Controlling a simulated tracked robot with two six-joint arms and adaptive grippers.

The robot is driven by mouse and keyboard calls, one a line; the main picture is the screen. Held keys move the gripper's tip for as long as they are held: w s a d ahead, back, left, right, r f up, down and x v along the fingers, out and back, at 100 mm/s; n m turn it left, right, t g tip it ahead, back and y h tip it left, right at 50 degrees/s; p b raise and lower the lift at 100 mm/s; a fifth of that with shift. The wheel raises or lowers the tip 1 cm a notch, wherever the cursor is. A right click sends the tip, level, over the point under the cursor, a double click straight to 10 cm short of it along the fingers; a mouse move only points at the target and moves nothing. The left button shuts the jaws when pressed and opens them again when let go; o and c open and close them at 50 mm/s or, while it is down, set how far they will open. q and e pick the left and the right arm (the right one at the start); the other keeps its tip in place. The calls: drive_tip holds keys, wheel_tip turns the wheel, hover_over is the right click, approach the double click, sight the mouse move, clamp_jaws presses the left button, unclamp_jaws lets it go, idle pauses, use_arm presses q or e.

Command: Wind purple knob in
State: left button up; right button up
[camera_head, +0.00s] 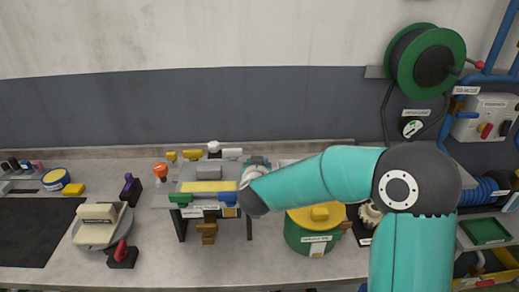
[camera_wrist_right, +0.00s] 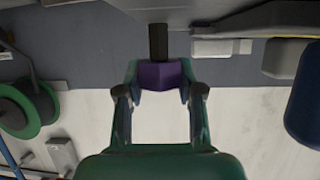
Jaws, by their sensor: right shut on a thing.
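The purple knob (camera_wrist_right: 160,76) sits on a dark shaft (camera_wrist_right: 158,42) in the right wrist view. My right gripper (camera_wrist_right: 160,72) is shut on it, with one green finger on each side. In the head view my right arm reaches in from the right and ends at the right side of a small bench machine (camera_head: 205,187). The wrist hides the fingers and the knob there. My left gripper is not in view.
A purple-topped lever (camera_head: 130,184) stands left of the machine. A grey turntable-like unit (camera_head: 92,235) and a red lever (camera_head: 122,252) are at the front left. A green drum with a yellow lid (camera_head: 312,240) stands right of the machine, below my arm.

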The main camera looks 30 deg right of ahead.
drive_tip(key=shift+w+r+m+g+h, duration=0.1)
drive_tip(key=shift+m+g+h, duration=0.4)
drive_tip(key=shift+m+h, duration=0.3)
drive_tip(key=shift+m+g+h, duration=0.8)
drive_tip(key=shift+m, duration=0.1)
drive_tip(key=shift+d, duration=0.1)
drive_tip(key=o, duration=1.2)
drive_tip(key=shift+c, duration=0.2)
drive_tip(key=shift+s+a+r, duration=0.1)
drive_tip(key=shift+s+a, duration=0.15)
drive_tip(key=shift+a, duration=0.1)
drive_tip(key=v, duration=1.1)
